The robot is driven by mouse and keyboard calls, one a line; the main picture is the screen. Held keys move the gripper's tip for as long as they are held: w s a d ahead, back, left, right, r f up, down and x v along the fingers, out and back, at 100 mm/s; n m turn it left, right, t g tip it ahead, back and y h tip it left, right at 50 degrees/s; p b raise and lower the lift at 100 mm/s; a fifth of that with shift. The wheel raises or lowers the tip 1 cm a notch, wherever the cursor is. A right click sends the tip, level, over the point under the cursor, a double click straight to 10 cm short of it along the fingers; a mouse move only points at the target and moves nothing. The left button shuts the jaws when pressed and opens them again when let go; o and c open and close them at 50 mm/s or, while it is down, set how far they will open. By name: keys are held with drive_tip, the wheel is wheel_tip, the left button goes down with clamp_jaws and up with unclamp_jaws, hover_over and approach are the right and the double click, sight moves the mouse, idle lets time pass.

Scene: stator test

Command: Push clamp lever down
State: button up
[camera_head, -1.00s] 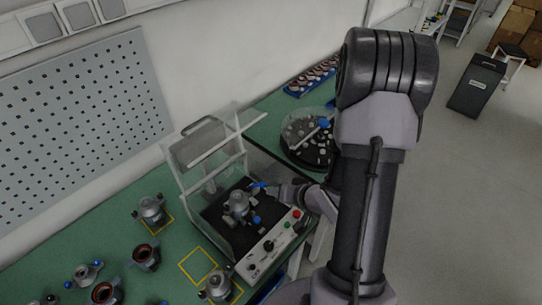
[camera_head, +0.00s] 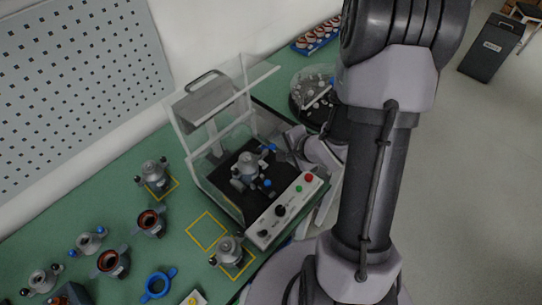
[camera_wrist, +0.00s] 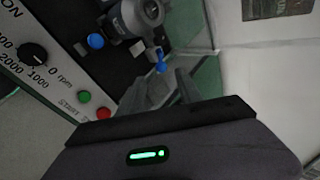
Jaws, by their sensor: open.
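A grey metal stator part (camera_head: 248,170) sits on the dark bed of the test station and also shows at the top of the wrist view (camera_wrist: 138,16). Two blue-tipped clamp levers stand beside it: the far lever (camera_head: 267,148), seen in the wrist view (camera_wrist: 160,62), and the near lever (camera_head: 267,184), also there (camera_wrist: 96,41). My gripper (camera_head: 281,152) is at the right side of the station, close to the far lever. In the wrist view my gripper (camera_wrist: 168,82) is open, with the far lever's tip just beyond its fingertips. Contact cannot be told.
The station's clear hinged cover (camera_head: 226,92) is raised. A control panel (camera_head: 286,211) with a dial and green and red buttons runs along the front. Several stator parts (camera_head: 152,222) lie on the green bench left. A round tray (camera_head: 309,95) stands behind my arm.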

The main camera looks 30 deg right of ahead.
sight(273, 147)
drive_tip(key=b+x, duration=0.2)
drive_tip(key=x, duration=0.8)
drive_tip(key=shift+w+f+b, duration=0.1)
drive_tip(key=shift+w+b, duration=0.1)
drive_tip(key=shift+b, duration=0.15)
clamp_jaws()
idle(0.7)
